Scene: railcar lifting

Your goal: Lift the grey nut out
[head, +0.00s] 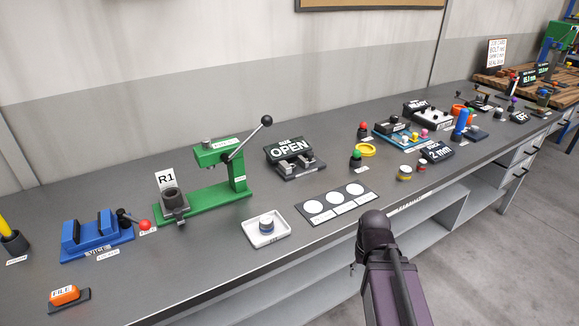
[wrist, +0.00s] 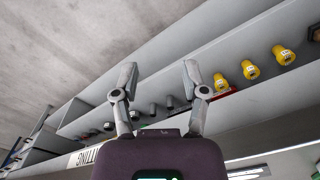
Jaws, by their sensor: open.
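A small grey round piece (head: 266,222), which may be the grey nut, sits in a shallow white tray (head: 252,240) near the front edge of the bench. It is too small to make out its shape for certain. My gripper (wrist: 158,72) is open and empty in the wrist view, with its two fingers spread apart. The fingers do not show clearly in the head view, where my dark arm stands right of the tray, apart from it. The grey piece does not show in the wrist view.
A green press (head: 220,154) with a lever stands behind and left of the tray. A blue vise (head: 97,235) is farther left. A card with white circles (head: 337,203) lies to the right. The wrist view faces shelves with several yellow items (wrist: 250,69).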

